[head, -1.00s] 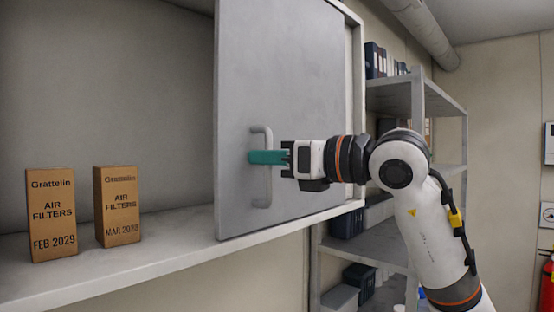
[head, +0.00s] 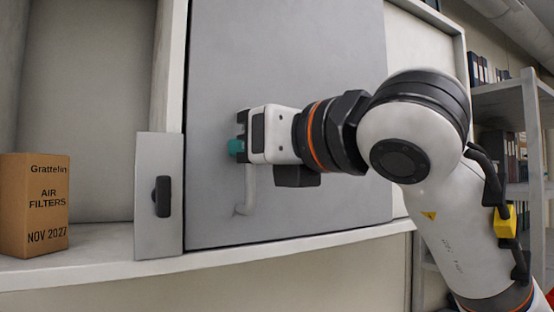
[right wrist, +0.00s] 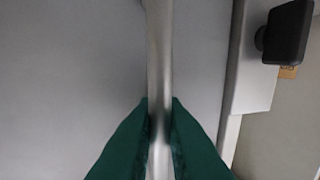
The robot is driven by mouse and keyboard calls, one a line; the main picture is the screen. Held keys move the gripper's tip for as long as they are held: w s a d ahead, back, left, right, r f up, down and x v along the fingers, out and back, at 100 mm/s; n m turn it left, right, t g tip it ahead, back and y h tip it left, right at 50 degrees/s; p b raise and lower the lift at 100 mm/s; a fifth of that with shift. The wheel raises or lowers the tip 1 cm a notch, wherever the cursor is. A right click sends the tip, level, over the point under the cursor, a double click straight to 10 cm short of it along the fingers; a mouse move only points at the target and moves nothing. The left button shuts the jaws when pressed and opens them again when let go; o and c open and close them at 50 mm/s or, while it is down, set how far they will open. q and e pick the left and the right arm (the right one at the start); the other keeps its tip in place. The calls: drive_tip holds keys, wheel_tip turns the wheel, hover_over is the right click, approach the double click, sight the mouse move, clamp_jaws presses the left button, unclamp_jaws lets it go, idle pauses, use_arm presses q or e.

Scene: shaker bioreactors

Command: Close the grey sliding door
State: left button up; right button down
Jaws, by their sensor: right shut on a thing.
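The grey sliding door (head: 285,70) fills the middle of the head view, its left edge close to a pale upright frame post (head: 168,70). Its vertical bar handle (head: 250,192) is near that left edge. My right gripper (head: 237,147) has teal fingers and is shut on the handle. In the right wrist view the two teal fingers (right wrist: 159,140) clasp the bar (right wrist: 160,60) from both sides. A thin dark line shows between the door's left edge and the frame in the head view. My left gripper is not in view.
A grey plate with a black latch knob (head: 162,196) stands on the frame just left of the door; the knob also shows in the right wrist view (right wrist: 284,32). A brown air filter box (head: 34,205) sits on the shelf at left. Grey shelving (head: 510,105) stands at right.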

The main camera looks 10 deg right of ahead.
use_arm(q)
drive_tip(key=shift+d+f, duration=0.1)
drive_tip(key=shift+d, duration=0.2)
use_arm(e)
drive_tip(key=shift+s+a, duration=0.15)
drive_tip(key=shift+a, duration=0.1)
drive_tip(key=c, duration=1.8)
unclamp_jaws()
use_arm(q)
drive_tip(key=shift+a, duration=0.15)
use_arm(e)
drive_tip(key=shift+s+a, duration=0.1)
drive_tip(key=shift+a, duration=0.1)
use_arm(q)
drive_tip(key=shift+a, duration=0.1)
use_arm(e)
drive_tip(key=shift+d, duration=0.1)
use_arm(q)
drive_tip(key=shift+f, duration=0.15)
